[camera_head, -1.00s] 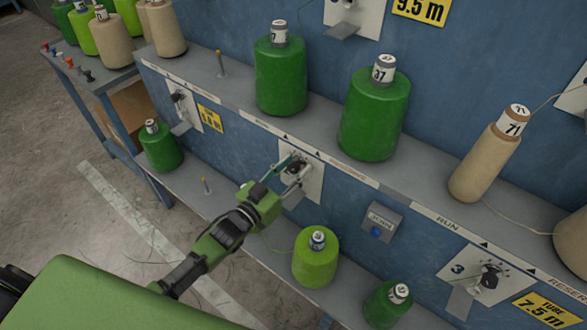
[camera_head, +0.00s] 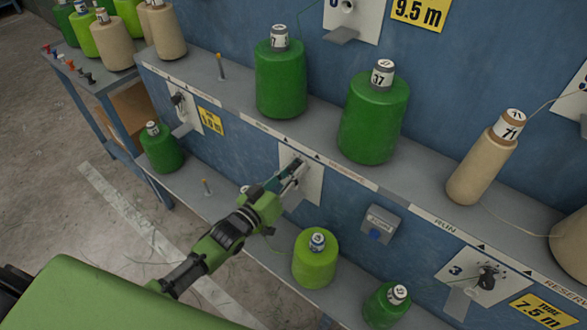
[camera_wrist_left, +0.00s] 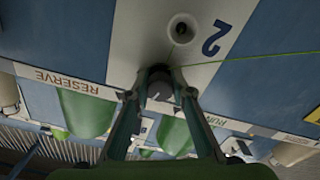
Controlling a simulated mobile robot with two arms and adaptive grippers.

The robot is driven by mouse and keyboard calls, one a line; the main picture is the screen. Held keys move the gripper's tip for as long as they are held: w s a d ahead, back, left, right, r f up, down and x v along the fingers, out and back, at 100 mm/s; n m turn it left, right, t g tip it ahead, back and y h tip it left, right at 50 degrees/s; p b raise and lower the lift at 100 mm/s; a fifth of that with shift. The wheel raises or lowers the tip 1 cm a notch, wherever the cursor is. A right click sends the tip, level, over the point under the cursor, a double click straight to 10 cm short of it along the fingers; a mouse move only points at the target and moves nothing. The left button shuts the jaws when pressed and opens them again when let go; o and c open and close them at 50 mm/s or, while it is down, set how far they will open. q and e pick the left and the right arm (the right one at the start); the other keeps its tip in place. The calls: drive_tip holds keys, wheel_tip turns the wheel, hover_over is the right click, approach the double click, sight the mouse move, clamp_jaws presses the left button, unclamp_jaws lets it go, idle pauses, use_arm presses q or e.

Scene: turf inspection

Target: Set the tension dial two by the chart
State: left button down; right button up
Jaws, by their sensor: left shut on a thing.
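Tension dial two is a dark knob (camera_wrist_left: 159,90) on a white plate marked 2 (camera_wrist_left: 213,40), seen upside down in the left wrist view. My left gripper (camera_wrist_left: 160,80) is shut on this knob, a finger on each side. In the head view, my left gripper (camera_head: 291,176) reaches the white plate (camera_head: 313,186) on the blue wall, and its fingers hide the knob and its pointer. The dial's setting cannot be read. No chart can be made out. My right gripper is not in view.
Dark green spools (camera_head: 281,82) and a tan cone (camera_head: 486,160) stand on the shelf above. A light green spool (camera_head: 315,262) stands on the lower ledge, right of my left gripper. Dial three's plate (camera_head: 484,276) and a grey box with a blue button (camera_head: 380,224) are further right.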

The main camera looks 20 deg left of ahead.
use_arm(q)
drive_tip(key=shift+n, duration=2.1)
drive_tip(key=c, duration=1.8)
unclamp_jaws()
drive_tip(key=shift+o, duration=0.2)
drive_tip(key=v, duration=1.2)
